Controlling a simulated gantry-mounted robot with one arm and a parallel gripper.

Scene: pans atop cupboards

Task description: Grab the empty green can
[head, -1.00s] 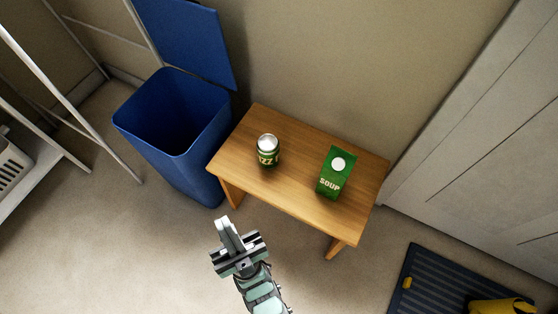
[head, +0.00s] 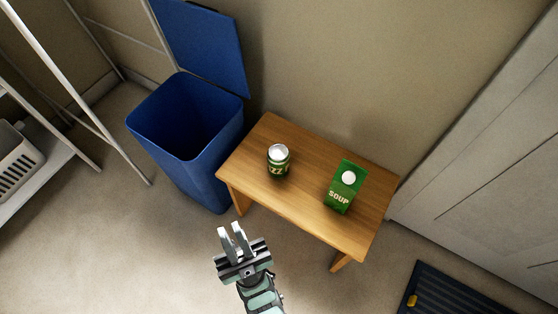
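The green can (head: 278,161) stands upright on the left half of a small wooden table (head: 310,205). It has a silver top and pale lettering; whether it is empty cannot be seen. A green soup carton (head: 344,188) with a white cap stands to its right on the same table. My gripper (head: 232,232) is in front of the table's left end, below and left of the can in the picture. Its two fingers are apart with nothing between them. It does not touch the can.
A blue bin (head: 192,165) with its lid (head: 203,45) open stands left of the table. A white metal rack (head: 90,115) with a pale basket (head: 16,150) is at the far left. A dark mat (head: 450,292) lies at the lower right. Pale doors (head: 490,190) stand at the right.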

